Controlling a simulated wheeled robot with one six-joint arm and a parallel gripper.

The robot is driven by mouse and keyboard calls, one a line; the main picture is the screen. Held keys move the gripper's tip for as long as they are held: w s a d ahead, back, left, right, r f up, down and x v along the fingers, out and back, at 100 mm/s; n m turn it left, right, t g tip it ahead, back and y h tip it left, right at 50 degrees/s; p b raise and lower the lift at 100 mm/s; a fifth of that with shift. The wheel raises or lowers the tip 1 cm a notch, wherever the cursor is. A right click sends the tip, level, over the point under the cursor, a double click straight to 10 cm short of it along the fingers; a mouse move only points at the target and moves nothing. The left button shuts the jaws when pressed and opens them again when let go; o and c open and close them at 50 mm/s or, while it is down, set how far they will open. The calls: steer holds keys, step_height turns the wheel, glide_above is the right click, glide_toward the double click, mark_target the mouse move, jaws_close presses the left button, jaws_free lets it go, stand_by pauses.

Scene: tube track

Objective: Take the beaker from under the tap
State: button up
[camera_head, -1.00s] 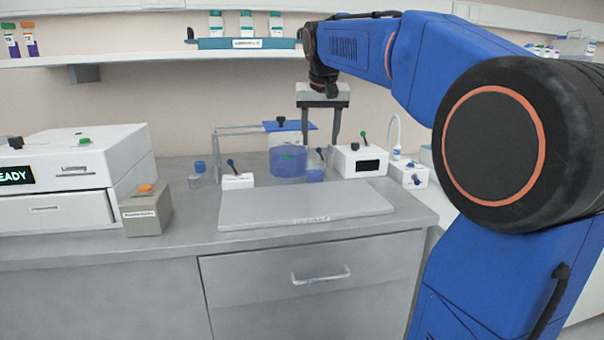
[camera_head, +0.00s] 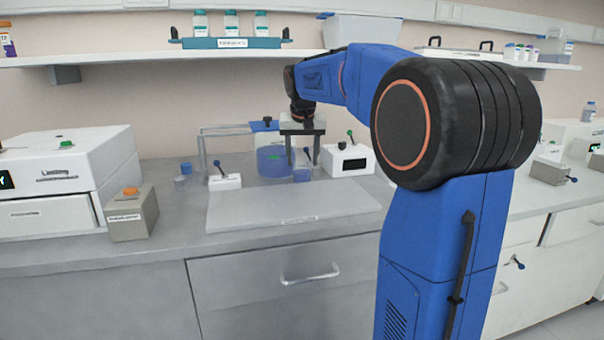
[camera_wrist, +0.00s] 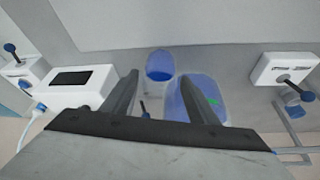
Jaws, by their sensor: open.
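The beaker (camera_head: 302,175), small and holding blue liquid, stands on the grey bench in front of a larger tank of blue liquid (camera_head: 271,162). A tap lever with a blue knob (camera_head: 306,150) shows just above it, partly behind my gripper. My gripper (camera_head: 302,161) is open, pointing down, its fingertips just above the beaker. In the wrist view the beaker (camera_wrist: 160,68) lies between and slightly beyond the open fingertips (camera_wrist: 159,78), with nothing held. The tank (camera_wrist: 203,92) is behind the right finger there, partly hidden.
A white box with a dark display (camera_head: 348,160) stands close right of the beaker. A white switch box (camera_head: 224,181) and a small blue-capped jar (camera_head: 186,168) are to the left.

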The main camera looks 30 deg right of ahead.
mark_target(302, 170)
steer(key=shift+x, duration=3.1)
steer(key=shift+r, duration=0.1)
steer(key=shift+c, duration=0.4)
steer(key=c, duration=0.6)
